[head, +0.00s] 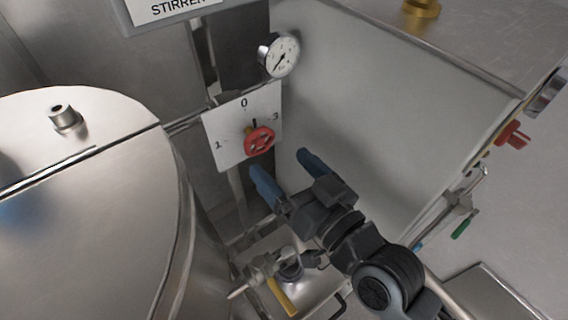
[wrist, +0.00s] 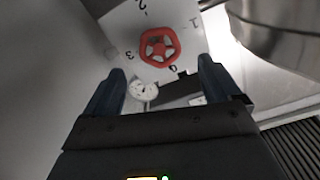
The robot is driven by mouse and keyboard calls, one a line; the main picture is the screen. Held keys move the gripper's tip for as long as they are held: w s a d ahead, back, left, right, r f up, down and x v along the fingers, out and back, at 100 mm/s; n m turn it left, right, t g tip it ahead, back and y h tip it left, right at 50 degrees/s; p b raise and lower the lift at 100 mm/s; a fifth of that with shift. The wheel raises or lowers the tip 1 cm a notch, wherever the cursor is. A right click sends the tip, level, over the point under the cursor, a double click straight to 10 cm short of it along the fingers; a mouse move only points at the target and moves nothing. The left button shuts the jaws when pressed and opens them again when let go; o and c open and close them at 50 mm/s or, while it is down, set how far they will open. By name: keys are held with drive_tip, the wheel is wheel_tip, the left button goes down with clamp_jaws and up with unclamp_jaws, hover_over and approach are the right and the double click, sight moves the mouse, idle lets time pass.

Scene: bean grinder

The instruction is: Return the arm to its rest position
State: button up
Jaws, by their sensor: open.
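My gripper (head: 283,168) is open, with its two blue fingers spread and nothing between them. It is below and slightly right of a red knob (head: 259,141) on a white plate (head: 222,138) marked 0, 1 and 3. In the wrist view the knob (wrist: 159,46) shows beyond the fingertips, on the plate (wrist: 125,20) also marked 2. The gripper (wrist: 160,75) looks apart from the knob. My arm reaches in from the lower right of the head view.
A large steel drum with a lid (head: 80,200) fills the left. A pressure gauge (head: 279,55) sits above the plate. A yellow-handled valve (head: 282,297) is below.

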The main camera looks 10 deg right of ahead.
drive_tip(key=shift+f, duration=0.1)
drive_tip(key=s+d+f+m+h, duration=0.1)
drive_tip(key=s+d+f+h, duration=0.1)
drive_tip(key=s+d, duration=0.4)
drive_tip(key=s+d+f+h, duration=0.2)
drive_tip(key=s+d+f, duration=0.1)
drive_tip(key=s, duration=0.5)
drive_tip(key=s+d+r+g+h, duration=0.1)
drive_tip(key=s+d+r, duration=0.1)
drive_tip(key=s, duration=0.6)
drive_tip(key=s+d+r+h, duration=0.2)
drive_tip(key=s, duration=0.7)
drive_tip(key=shift+d+r+g, duration=0.15)
drive_tip(key=shift+g, duration=0.25)
drive_tip(key=shift+c, duration=0.4)
